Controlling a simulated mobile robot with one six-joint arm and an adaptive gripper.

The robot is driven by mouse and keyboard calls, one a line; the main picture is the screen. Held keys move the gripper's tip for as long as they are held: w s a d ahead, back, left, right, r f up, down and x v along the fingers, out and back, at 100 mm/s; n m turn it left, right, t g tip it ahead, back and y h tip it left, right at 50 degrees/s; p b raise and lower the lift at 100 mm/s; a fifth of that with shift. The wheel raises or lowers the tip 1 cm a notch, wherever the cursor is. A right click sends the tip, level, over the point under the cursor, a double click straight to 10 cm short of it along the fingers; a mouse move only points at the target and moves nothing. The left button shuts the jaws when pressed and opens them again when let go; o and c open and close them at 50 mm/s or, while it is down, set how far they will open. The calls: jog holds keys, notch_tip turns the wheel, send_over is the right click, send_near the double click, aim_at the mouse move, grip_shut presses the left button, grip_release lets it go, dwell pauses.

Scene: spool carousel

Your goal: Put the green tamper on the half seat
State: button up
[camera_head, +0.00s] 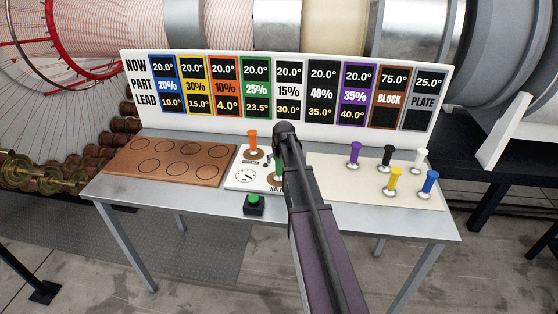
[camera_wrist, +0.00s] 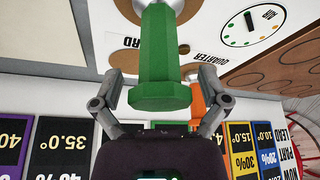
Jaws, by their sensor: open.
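The green tamper (camera_wrist: 158,62) stands upright at the brown half seat (camera_head: 269,181), its silver foot over the disc. The arm hides part of the tamper in the head view (camera_head: 279,168). Whether its foot is fully seated cannot be told. My gripper (camera_wrist: 156,88) is open, with one finger on each side of the tamper's head and a gap visible at each side. In the head view my gripper (camera_head: 285,132) is seen from behind above the seat, and its fingers are hidden.
The orange tamper (camera_head: 252,140) stands on the quarter seat just behind. A dial (camera_head: 247,175) and a green button (camera_head: 254,203) are to the left. Purple, black, white, yellow and blue tampers stand on the cream board (camera_head: 340,185) at right. A sign panel (camera_head: 137,90) rises behind.

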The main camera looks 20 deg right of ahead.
jog(key=shift+r, duration=0.15)
jog(key=shift+r, duration=0.1)
jog(key=d+p+v, duration=0.1)
jog(key=p+v, duration=1)
jog(key=shift+s+a+r, duration=0.2)
jog(key=shift+a+r, duration=0.15)
jog(key=shift+a, duration=0.15)
dwell(0.8)
jog(key=s+a+f+n+g+y, duration=0.1)
jog(key=s+a+g, duration=0.3)
jog(key=s+a, duration=1.8)
jog(key=shift+f+n, duration=0.25)
jog(key=shift+n, duration=0.45)
